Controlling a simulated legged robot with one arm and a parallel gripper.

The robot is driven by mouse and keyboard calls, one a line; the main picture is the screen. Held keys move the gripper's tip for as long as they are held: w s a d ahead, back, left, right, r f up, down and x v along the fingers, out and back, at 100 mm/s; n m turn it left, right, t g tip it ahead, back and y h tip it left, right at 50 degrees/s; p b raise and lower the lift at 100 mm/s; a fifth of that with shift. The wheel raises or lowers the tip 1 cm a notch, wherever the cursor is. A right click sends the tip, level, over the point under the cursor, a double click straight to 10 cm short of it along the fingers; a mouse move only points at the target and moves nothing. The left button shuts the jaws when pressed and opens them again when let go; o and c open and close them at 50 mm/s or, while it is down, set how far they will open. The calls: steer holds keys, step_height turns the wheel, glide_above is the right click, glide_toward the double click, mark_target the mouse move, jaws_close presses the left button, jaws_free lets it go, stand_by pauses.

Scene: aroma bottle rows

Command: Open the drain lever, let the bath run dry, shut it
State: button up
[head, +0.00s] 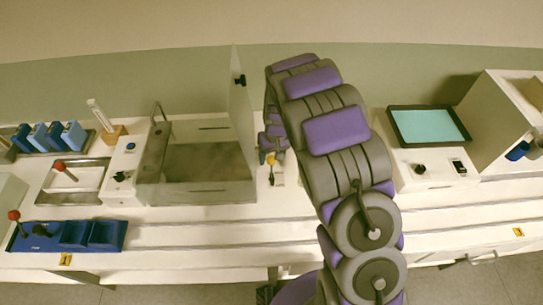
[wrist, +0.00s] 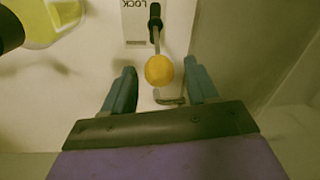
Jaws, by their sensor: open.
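A lever with a yellow ball knob (wrist: 159,70) shows in the wrist view, its thin rod rising from a dark slot in a white plate marked LOCK (wrist: 134,12). My gripper (wrist: 160,78) is open, with one blue finger on each side of the knob, and neither finger clearly touches it. In the head view the yellow knob (head: 271,159) sits just right of a clear-walled tank with a dark metal floor (head: 195,165), which may be the bath. I cannot tell whether it holds liquid. My arm partly hides the gripper there.
A metal basin (head: 75,183) with a red-knobbed lever and a blue tray (head: 68,236) stand at the left. A box with a teal screen (head: 428,126) and a white open cabinet (head: 495,115) stand at the right. A yellow-green object (wrist: 50,20) is beside the lever plate.

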steer(key=shift+c, duration=0.2)
jaws_close()
stand_by(0.3)
